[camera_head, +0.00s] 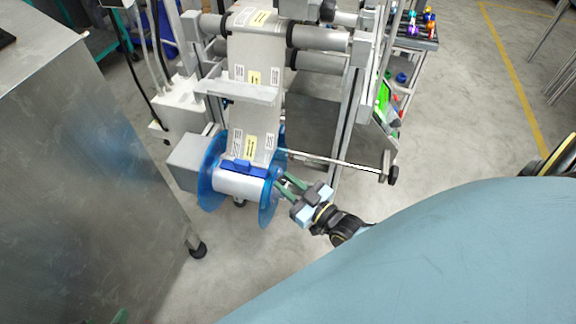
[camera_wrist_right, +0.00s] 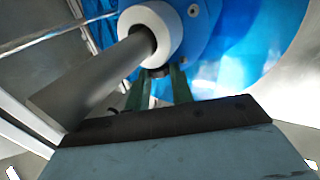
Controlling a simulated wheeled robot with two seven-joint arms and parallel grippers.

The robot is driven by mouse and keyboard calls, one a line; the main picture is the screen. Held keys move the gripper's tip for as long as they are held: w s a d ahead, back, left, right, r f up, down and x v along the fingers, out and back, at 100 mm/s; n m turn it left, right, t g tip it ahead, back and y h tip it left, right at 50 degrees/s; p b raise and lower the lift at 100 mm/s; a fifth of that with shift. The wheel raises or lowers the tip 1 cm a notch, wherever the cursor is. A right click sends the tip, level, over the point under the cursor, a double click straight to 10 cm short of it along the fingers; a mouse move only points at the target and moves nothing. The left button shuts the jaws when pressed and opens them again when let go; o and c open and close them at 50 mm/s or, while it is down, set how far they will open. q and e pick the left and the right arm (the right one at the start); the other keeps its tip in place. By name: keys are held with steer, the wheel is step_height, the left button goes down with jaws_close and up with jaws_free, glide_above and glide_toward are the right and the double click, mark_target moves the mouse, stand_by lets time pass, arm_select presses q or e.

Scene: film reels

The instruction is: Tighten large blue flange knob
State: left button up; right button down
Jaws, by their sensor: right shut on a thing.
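The reel has two large blue flanges, a right one (camera_head: 268,205) and a left one (camera_head: 207,180), with a white roll (camera_head: 240,187) between them. My right gripper (camera_head: 284,182) reaches the outer face of the right flange from the right. In the right wrist view its green fingers (camera_wrist_right: 160,88) are shut on a small dark knob (camera_wrist_right: 156,72) beside the blue flange (camera_wrist_right: 235,45). The fingers and palm hide much of the knob. A green tip of what looks like my left gripper (camera_head: 120,316) shows at the bottom edge; its jaws are cut off.
A grey shaft (camera_wrist_right: 92,82) with a white collar (camera_wrist_right: 158,30) stands out from the flange close beside the fingers. A thin rod (camera_head: 335,161) runs above the right gripper. A metal cabinet (camera_head: 90,180) stands at left. Floor is clear below the reel.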

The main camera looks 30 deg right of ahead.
steer(key=c, duration=1.2)
jaws_free()
steer(key=shift+a, duration=0.1)
